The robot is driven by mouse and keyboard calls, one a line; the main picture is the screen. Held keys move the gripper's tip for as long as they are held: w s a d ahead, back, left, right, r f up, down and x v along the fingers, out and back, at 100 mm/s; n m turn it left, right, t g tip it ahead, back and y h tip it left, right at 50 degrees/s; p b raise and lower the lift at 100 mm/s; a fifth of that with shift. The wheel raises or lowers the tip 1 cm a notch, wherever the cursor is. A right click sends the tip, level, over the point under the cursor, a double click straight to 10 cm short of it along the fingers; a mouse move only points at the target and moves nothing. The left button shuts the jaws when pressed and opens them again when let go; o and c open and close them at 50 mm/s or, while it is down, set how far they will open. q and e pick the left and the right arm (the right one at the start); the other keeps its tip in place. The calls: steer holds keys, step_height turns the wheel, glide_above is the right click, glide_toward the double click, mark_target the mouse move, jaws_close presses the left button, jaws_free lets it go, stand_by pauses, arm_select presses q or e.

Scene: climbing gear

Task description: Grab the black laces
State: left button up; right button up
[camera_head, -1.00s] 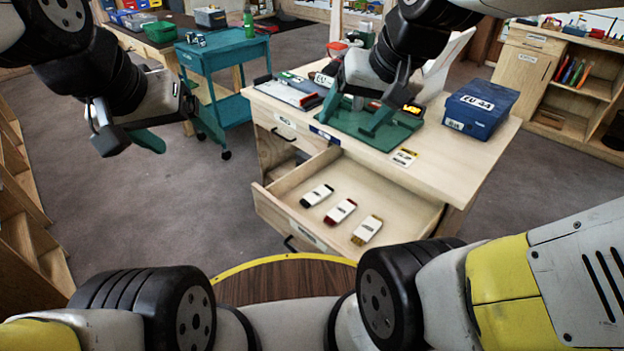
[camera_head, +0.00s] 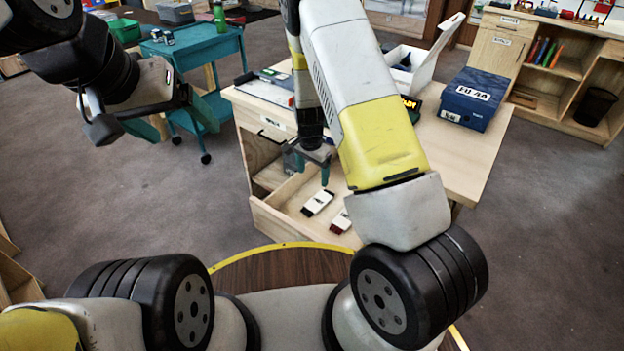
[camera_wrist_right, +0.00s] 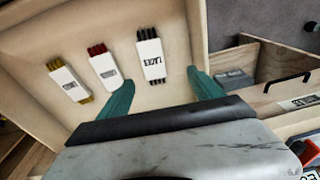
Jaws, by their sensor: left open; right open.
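The black laces (camera_head: 318,203) lie in the open drawer (camera_head: 268,218), a dark bundle in a white labelled sleeve. In the right wrist view the black laces (camera_wrist_right: 151,60) are the rightmost of three bundles. My right gripper (camera_head: 308,166) is open and empty above the drawer, just above and behind the black laces in the head view. In the right wrist view its teal fingers (camera_wrist_right: 163,92) are spread, with the black laces beyond them, between their tips and untouched. My left gripper (camera_head: 150,125) is open and empty, raised over the floor at left.
Red laces (camera_wrist_right: 105,68) and yellow laces (camera_wrist_right: 68,80) lie beside the black ones; my right arm hides the yellow ones in the head view. A blue box (camera_head: 478,98) and an open white box (camera_head: 420,65) stand on the desk. A teal cart (camera_head: 195,55) stands behind.

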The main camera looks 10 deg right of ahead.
mark_target(318, 201)
steer(key=shift+h, duration=0.4)
steer(key=f, duration=0.4)
steer(key=d+f, duration=0.1)
steer(key=f, duration=0.7)
steer(key=shift+d+f, duration=0.15)
steer(key=shift+d, duration=0.2)
steer(key=c, duration=1.4)
